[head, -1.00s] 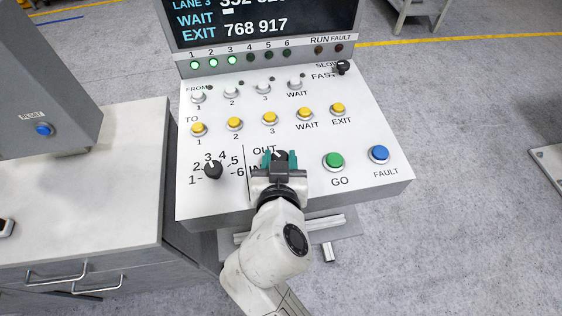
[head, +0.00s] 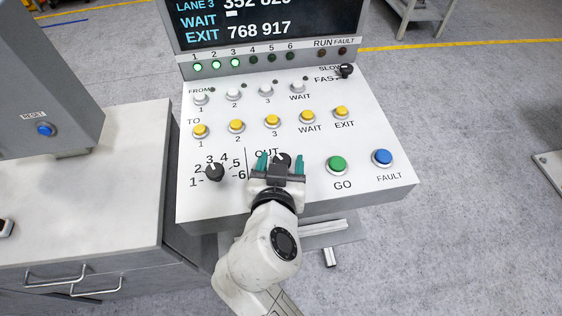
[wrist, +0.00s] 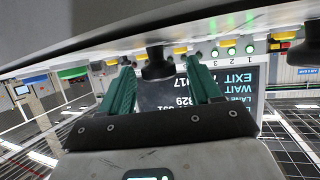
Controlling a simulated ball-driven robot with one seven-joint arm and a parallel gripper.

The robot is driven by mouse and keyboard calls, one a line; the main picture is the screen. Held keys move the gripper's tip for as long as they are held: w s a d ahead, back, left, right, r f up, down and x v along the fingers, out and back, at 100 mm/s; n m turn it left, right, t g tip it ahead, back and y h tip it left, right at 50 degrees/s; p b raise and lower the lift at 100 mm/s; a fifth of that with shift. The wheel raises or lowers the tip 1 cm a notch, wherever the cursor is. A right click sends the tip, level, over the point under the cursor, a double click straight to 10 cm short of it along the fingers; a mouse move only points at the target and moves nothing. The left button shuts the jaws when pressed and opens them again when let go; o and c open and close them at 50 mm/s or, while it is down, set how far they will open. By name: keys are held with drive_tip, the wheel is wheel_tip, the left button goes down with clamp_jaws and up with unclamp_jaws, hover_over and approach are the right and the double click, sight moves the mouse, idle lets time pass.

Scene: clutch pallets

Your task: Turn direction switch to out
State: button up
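The direction switch is a black knob (head: 285,160) on the sloped white panel, beside the OUT label (head: 266,153). The IN label below it is mostly hidden by my gripper. Which way the knob points is not clear. My gripper (head: 280,164) is at the knob from the panel's front side, its two teal fingers spread apart. The left finger overlaps the labels. In the wrist view the knob (wrist: 157,65) shows between the open fingertips (wrist: 158,65), with gaps on both sides and no visible contact.
A numbered selector knob (head: 214,171) stands left of the switch. The green GO button (head: 337,165) and blue FAULT button (head: 382,157) are to the right. Yellow buttons (head: 272,120) line up behind. A display screen (head: 265,22) rises at the back. A grey-white cabinet (head: 90,190) stands left.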

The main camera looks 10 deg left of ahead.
drive_tip(key=b+v, duration=0.1)
drive_tip(key=v, duration=0.9)
drive_tip(key=shift+s, duration=0.4)
drive_tip(key=shift+r, duration=0.1)
